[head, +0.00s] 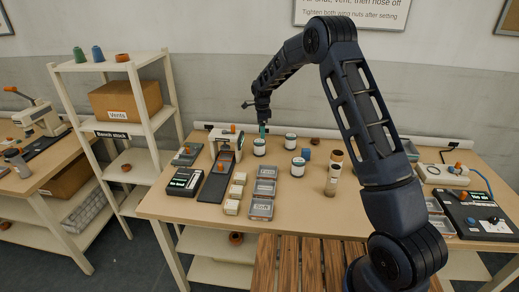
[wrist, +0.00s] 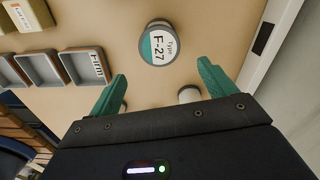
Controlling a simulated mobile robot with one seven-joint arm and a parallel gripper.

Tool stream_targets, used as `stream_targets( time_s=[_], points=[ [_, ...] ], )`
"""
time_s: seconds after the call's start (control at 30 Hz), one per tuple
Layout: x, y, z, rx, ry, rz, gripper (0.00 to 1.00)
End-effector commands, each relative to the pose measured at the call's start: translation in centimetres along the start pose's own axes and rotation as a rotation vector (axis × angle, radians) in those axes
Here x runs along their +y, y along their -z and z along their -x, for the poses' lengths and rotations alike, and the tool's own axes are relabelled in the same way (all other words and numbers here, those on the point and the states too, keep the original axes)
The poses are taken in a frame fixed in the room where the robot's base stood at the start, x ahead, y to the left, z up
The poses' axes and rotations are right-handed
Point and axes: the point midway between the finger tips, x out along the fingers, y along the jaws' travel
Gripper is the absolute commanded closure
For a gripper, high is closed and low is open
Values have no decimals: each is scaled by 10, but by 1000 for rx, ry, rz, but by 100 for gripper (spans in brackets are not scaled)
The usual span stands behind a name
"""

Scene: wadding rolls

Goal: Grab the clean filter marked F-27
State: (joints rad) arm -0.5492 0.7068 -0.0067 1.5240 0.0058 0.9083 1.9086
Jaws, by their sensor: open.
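The filter marked "Type F-27" (wrist: 158,45) stands on the table in the wrist view, a round roll with a white and teal top label. In the head view it appears to be the white roll (head: 259,149) just below my gripper. My gripper (wrist: 161,84) is open and empty, its teal fingers spread wide. In the wrist view the filter lies beyond the fingertips, roughly centred between them and apart from both. In the head view my gripper (head: 263,131) points down above the table near the back wall.
Another white roll (wrist: 190,93) is partly hidden by my gripper. More rolls (head: 298,167) and a tall brown-topped roll (head: 331,182) stand to the right. Grey trays (head: 265,188) and small pale blocks (head: 236,192) lie nearer the front. A white pipe runs along the wall.

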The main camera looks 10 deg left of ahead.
Motion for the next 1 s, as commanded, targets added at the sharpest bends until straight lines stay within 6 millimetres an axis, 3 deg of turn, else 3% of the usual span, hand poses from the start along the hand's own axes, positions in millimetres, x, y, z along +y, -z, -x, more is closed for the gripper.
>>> stream_targets(
  time_s=[0.27, 0.5, 0.77, 1.0],
  points=[
    [-2, -4, -21, 2, -5, -12, 17],
    [-2, -4, -54, 1, -4, -12, 17],
    [-1, -6, -71, 1, -4, -11, 17],
    [-2, -11, -102, 1, -4, -11, 17]
  ],
)
